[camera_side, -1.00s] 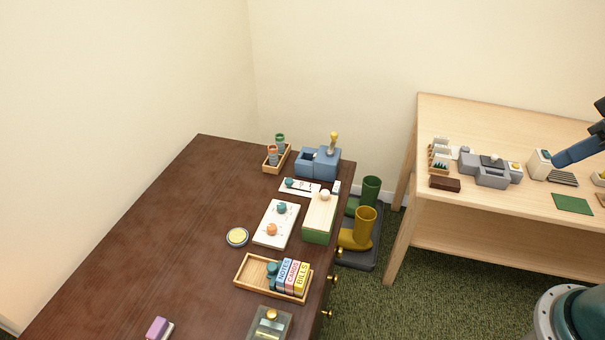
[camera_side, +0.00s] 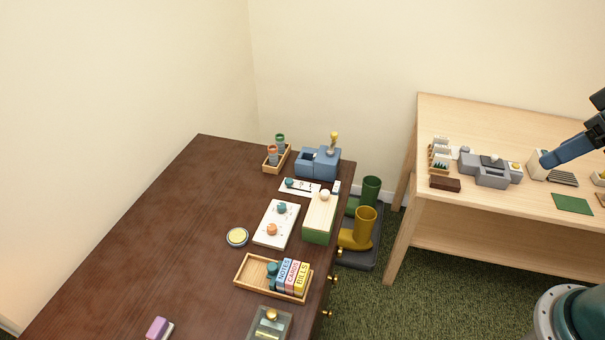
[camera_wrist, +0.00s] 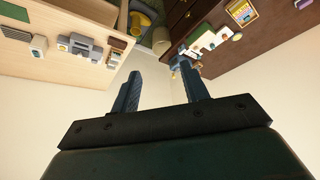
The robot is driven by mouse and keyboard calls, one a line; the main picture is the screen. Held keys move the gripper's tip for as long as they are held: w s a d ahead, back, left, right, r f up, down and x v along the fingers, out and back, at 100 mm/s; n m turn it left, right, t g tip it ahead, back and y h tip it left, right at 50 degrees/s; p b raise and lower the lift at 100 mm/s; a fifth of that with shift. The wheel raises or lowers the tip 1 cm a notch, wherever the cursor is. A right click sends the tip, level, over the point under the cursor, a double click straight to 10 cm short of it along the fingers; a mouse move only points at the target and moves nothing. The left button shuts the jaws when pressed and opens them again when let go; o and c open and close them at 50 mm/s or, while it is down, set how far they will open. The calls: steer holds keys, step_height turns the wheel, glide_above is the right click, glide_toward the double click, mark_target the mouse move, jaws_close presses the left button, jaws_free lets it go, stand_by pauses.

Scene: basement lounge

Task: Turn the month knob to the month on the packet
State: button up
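My gripper (camera_side: 546,160) is over the pale wooden table at the right, overlapping a cream box (camera_side: 534,170) in the side view; touching cannot be told. In the wrist view my gripper (camera_wrist: 160,73) has its two dark blue fingers apart, with nothing held between them. On the dark desk a white board (camera_side: 268,218) bears a teal knob (camera_side: 282,208) and an orange knob (camera_side: 271,229). A small white strip (camera_side: 303,188) behind it has a teal knob (camera_side: 290,183). Markings are too small to read, so I cannot tell which is the month knob. No packet is clearly identifiable.
The dark desk (camera_side: 150,230) also holds a wooden tray (camera_side: 253,274) of labelled boxes, a blue box (camera_side: 318,163) and a round tin (camera_side: 237,237). The pale table (camera_side: 520,130) carries a grey device (camera_side: 490,170) and a green mat (camera_side: 573,204). Boots (camera_side: 364,229) stand between the tables.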

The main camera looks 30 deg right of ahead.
steer(key=w+a+r+n+g, duration=0.1)
steer(key=w+a+r+n, duration=0.15)
steer(key=w, duration=0.35)
steer(key=w+a+r+n, duration=0.1)
steer(key=w+n, duration=0.2)
steer(key=w, duration=0.4)
steer(key=n+g, duration=0.4)
steer(key=n, duration=1)
glide_above(282, 205)
step_height(282, 205, down, 25)
steer(key=shift+s, duration=0.4)
steer(key=f, duration=1.3)
steer(key=shift+w+f, duration=0.25)
steer(key=shift+w, duration=0.05)
jaws_close()
